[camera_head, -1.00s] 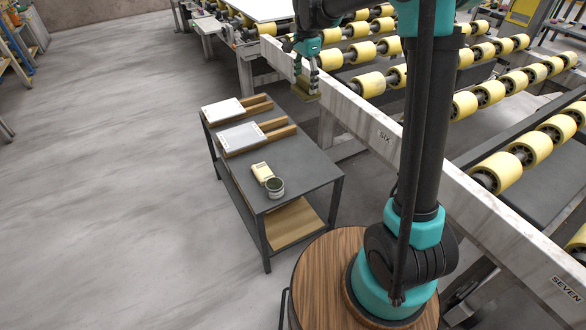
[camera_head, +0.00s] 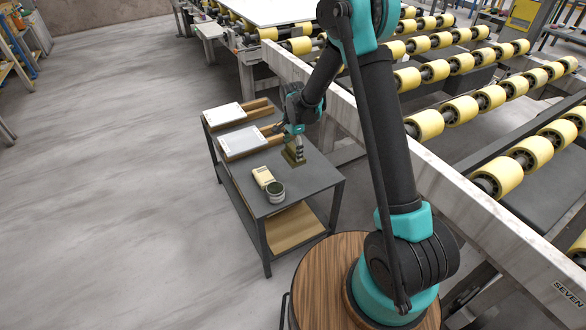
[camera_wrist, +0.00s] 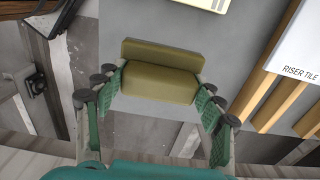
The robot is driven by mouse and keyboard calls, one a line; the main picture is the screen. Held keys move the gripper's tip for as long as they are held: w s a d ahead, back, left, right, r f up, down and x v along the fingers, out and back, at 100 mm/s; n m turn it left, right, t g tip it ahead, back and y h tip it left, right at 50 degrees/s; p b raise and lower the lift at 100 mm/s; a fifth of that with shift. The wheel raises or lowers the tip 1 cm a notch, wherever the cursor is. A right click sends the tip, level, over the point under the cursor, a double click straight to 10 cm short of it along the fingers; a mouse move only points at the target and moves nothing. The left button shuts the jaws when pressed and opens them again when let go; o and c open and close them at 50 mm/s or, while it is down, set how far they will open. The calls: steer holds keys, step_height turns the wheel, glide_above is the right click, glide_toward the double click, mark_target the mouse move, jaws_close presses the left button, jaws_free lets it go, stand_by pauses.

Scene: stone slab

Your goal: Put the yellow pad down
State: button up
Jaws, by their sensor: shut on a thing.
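The yellow pad (camera_head: 294,156) is an olive-yellow block with a step in it, held in my gripper (camera_head: 296,146) over the right part of the dark grey table (camera_head: 318,178). In the wrist view the pad (camera_wrist: 160,80) sits between the two green-lined fingers of my gripper (camera_wrist: 162,92), which press on its two ends. In the head view the pad is at or just above the table top; I cannot tell whether it touches.
A cream device (camera_head: 263,177) and a round dark tin (camera_head: 275,191) stand at the table's near end. Two white tiles on wooden racks, one the nearer tile (camera_head: 240,140), lie at the far end.

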step_height(320, 180, down, 10)
steer(key=shift+r, duration=0.15)
stand_by(0.3)
steer(key=o, duration=1.3)
step_height(320, 180, up, 12)
steer(key=shift+r, duration=0.1)
